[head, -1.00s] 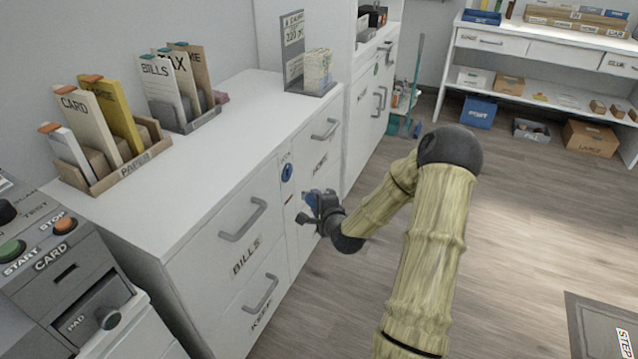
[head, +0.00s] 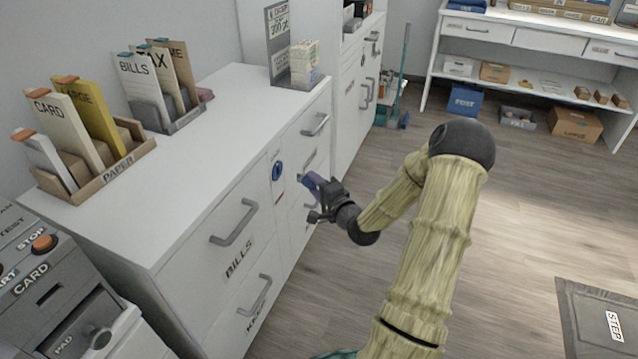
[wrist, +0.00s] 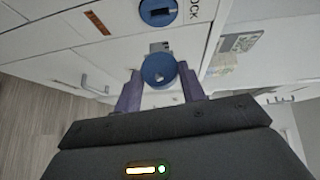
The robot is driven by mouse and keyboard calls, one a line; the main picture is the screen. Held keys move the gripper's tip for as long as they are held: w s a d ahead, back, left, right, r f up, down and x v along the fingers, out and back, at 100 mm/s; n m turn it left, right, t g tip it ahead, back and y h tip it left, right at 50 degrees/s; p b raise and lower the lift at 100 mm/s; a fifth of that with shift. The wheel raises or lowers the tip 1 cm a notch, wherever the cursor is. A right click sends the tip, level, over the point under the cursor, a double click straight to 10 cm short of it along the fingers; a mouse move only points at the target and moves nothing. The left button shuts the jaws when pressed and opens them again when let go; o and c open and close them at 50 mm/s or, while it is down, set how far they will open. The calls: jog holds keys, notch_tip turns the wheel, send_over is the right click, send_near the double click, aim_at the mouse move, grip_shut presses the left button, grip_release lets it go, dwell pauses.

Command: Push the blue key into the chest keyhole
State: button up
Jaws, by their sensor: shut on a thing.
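The blue key (wrist: 158,72) is held between the two purple fingers of my gripper (wrist: 160,88). Its grey bit (wrist: 160,47) points away from the wrist toward the chest front. The chest keyhole is a round blue plate (wrist: 158,12) with a dark slot, near the "LOCK" lettering. The keyhole plate also shows in the head view (head: 277,171), on a narrow strip between drawers. My gripper (head: 311,182) is just right of it and slightly lower, apart from the plate. The key is hard to make out there.
The white chest (head: 215,145) has drawers with grey handles, one (head: 234,224) left of the keyhole and another (head: 315,125) beyond it. A paper holder (head: 100,170) stands on top. A grey machine (head: 60,290) is at the lower left. Open floor (head: 500,230) lies right.

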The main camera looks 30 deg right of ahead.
jog(key=shift+w+a, duration=0.4)
jog(key=shift+w, duration=0.25)
jog(key=shift+w+a, duration=0.4)
jog(key=shift+w, duration=0.3)
jog(key=shift+w+a, duration=0.4)
jog(key=shift+w, duration=0.25)
jog(key=shift+w+a, duration=0.2)
jog(key=shift+p, duration=0.75)
jog(key=shift+w+a, duration=0.9)
jog(key=shift+w, duration=0.2)
dwell(0.8)
jog(key=o, duration=1.3)
jog(key=shift+c, duration=0.2)
jog(key=p, duration=0.4)
send_near(298, 178)
jog(key=s+a, duration=0.1)
jog(key=s, duration=0.5)
jog(key=shift+a+r, duration=0.2)
jog(key=shift+a, duration=0.1)
jog(key=shift+w, duration=0.1)
